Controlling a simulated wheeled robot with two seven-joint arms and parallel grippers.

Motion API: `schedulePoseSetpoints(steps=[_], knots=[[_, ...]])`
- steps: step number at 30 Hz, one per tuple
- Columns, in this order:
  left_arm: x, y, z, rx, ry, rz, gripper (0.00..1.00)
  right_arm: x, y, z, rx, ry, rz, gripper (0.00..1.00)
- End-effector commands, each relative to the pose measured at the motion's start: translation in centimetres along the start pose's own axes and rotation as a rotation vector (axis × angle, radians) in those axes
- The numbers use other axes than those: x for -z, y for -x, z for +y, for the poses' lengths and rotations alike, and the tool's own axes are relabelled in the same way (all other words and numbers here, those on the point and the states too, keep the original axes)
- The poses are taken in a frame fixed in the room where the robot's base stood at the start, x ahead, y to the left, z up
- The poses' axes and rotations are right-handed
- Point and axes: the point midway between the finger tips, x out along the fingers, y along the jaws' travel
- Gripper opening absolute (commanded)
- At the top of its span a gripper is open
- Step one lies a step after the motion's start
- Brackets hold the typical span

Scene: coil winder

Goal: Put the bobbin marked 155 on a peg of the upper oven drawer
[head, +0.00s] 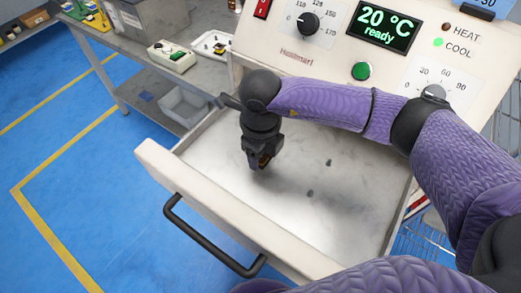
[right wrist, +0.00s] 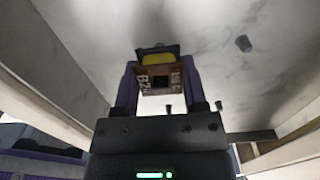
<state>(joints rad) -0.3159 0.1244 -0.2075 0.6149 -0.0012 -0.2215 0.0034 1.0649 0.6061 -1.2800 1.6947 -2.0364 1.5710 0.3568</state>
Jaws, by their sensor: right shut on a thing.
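My right gripper (head: 262,160) is over the floor of the open oven drawer (head: 262,232), towards its left side. It is shut on a small bobbin, which shows in the right wrist view as a brown square frame (right wrist: 146,101) with a dark hole and a yellow top. Its faces bear light markings; one looks like 155, but they are small and turned over. I cannot tell whether the bobbin touches the floor. My left gripper is out of view.
The oven panel (head: 330,45) behind the drawer reads 20 °C ready, with the green COOL lamp lit. The drawer's black handle (head: 205,240) is at its front. A grey bench (head: 205,80) with small parts and a grey bin (head: 187,108) stands at the back left.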

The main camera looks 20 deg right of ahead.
Motion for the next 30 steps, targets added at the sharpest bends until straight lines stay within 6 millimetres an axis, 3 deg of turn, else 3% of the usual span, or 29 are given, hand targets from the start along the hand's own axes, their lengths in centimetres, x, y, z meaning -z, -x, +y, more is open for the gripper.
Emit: schedulePoseSetpoints(steps=[17,18,24,30], knots=[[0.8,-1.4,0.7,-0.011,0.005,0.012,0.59,0.0,-1.9,0.0,-0.001,0.0,0.001,0.0],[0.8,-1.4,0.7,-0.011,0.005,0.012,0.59,0.0,-1.9,0.0,0.0,0.0,0.001,0.57],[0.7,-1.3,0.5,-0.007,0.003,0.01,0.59,0.0,-1.8,0.0,0.0,0.0,0.001,0.96],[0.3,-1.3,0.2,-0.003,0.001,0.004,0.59,0.0,-1.8,0.0,0.0,0.0,0.001,0.96]])
